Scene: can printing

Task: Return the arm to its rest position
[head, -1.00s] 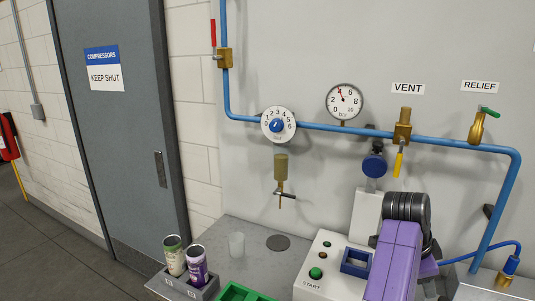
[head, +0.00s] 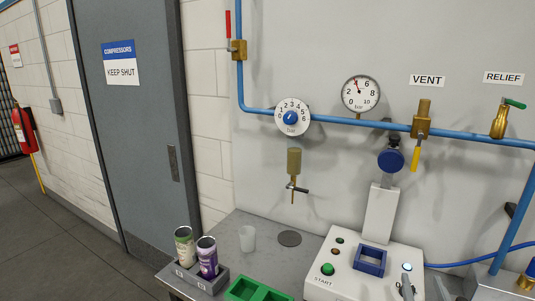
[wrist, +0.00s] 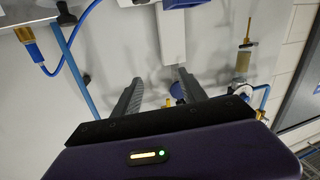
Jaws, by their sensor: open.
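My gripper (wrist: 158,92) shows in the wrist view with its two grey fingers spread apart and nothing between them. The wrist view appears upside down, with the wall pipes and the white printing machine (wrist: 171,35) beyond the fingers. In the head view neither my arm nor my gripper is in the picture. The white machine (head: 345,278) there has a green START button (head: 327,269) and an empty-looking blue square holder (head: 370,261).
A clear cup (head: 247,239) and a green tray (head: 246,288) are nearby. Blue pipe (head: 350,121), gauge (head: 361,96) and valves line the wall.

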